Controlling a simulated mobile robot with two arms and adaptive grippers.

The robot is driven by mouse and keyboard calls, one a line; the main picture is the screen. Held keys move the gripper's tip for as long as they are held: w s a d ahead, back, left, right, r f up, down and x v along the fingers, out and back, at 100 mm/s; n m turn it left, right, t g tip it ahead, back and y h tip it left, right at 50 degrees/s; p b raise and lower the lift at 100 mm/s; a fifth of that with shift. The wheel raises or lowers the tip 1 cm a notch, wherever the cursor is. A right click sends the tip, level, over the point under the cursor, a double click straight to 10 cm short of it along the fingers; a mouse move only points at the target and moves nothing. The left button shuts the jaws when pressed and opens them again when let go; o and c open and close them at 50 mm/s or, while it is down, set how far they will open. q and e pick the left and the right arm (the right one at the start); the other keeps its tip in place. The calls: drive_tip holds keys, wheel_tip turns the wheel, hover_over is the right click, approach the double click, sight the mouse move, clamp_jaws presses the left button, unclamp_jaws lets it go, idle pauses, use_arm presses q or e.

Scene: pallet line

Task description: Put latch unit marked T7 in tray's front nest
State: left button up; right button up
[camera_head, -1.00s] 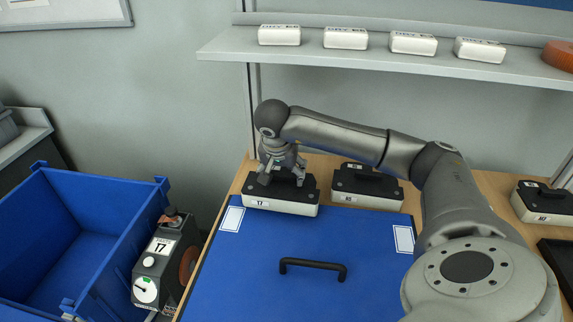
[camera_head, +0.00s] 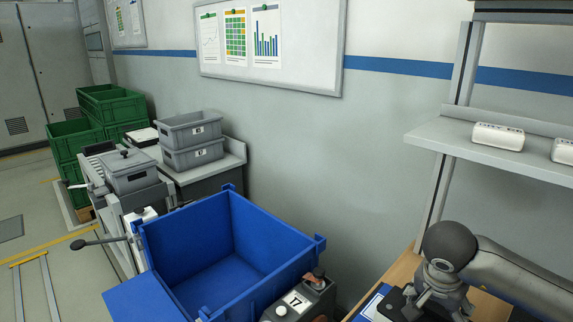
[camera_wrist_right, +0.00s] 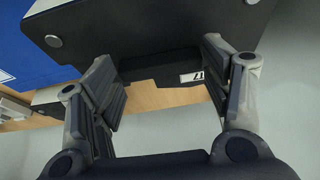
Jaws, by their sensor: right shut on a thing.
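My right gripper (camera_head: 425,302) is at the bottom right of the head view, over a dark latch unit (camera_head: 393,305) that is mostly cut off by the frame edge. In the right wrist view my right gripper (camera_wrist_right: 170,85) is shut on the black handle of the latch unit (camera_wrist_right: 125,25). A white label (camera_wrist_right: 192,77) shows there, partly hidden and too small to read surely. I cannot tell whether the unit is lifted. The tray and its front nest are not recognisable in either view. My left gripper is not in view.
A large open blue bin (camera_head: 290,255) stands left of the bench, with a box marked 17 (camera_head: 296,302) at its near right corner. Grey crates (camera_head: 192,130) and green crates (camera_head: 110,103) stand behind left. A shelf (camera_head: 480,150) with white boxes (camera_head: 498,137) hangs above the bench.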

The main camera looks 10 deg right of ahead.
wheel_tip(320, 180, up, 7)
drive_tip(key=p, duration=0.2)
drive_tip(key=n+t+y+b, duration=0.1)
drive_tip(key=n, duration=0.3)
hover_over(404, 321)
wheel_tip(404, 321, down, 4)
drive_tip(key=shift+r, duration=0.15)
drive_tip(key=s+a+f+n+y+b, duration=0.1)
drive_tip(key=a+f+n+y+b, duration=0.15)
drive_tip(key=a+n, duration=0.5)
wheel_tip(404, 321, up, 7)
drive_tip(key=a+t+p, duration=0.1)
drive_tip(key=a+p, duration=0.1)
drive_tip(key=p, duration=0.1)
wheel_tip(404, 321, down, 7)
drive_tip(key=b, duration=0.2)
drive_tip(key=shift+s+m, duration=0.25)
drive_tip(key=shift+m, duration=0.2)
